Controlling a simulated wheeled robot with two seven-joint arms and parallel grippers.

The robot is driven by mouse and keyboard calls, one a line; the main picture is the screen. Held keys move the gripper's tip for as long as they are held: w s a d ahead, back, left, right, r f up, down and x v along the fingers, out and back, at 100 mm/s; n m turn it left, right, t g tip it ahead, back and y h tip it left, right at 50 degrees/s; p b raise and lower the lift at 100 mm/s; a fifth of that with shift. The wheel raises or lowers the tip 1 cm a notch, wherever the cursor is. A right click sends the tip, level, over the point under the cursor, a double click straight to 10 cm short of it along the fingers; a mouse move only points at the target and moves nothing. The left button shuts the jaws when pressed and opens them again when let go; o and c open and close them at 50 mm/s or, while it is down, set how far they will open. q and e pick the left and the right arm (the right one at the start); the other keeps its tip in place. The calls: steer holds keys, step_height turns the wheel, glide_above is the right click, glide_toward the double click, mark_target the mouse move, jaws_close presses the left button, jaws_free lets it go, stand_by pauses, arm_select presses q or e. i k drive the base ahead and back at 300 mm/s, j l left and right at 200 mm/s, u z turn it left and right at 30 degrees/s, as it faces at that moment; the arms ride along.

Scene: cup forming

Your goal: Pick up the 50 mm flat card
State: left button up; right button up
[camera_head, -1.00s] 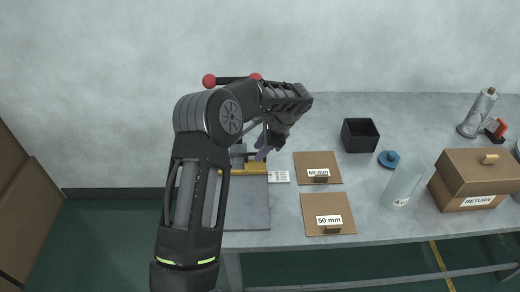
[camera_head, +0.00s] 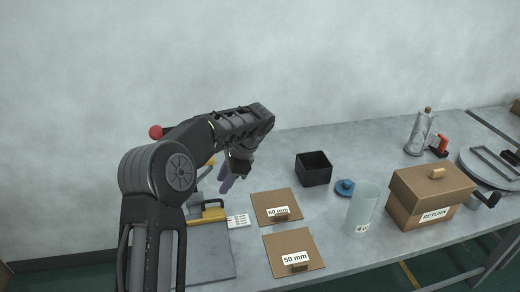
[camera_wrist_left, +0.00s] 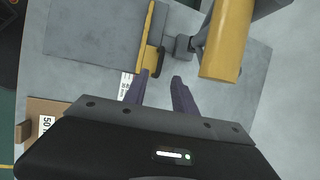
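The 50 mm flat card (camera_head: 292,246) is a brown square with a white "50 mm" label and a small brown block at its front edge. It lies flat near the table's front edge. In the left wrist view part of it shows at the lower left (camera_wrist_left: 43,112). My left gripper (camera_head: 226,184) hangs above the table, behind and left of the card and apart from it. In the left wrist view its two purple fingers (camera_wrist_left: 160,84) stand apart with nothing between them. My right gripper is not in view.
A "60 mm" card (camera_head: 274,204) lies just behind the 50 mm card. A machine with a yellow bar (camera_head: 207,215) and grey plate stands to the left. A black bin (camera_head: 313,169), blue knobbed piece (camera_head: 345,187), clear cylinder (camera_head: 363,210) and RETURN box (camera_head: 431,197) stand to the right.

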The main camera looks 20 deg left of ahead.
mark_target(291, 252)
steer(key=k, duration=1)
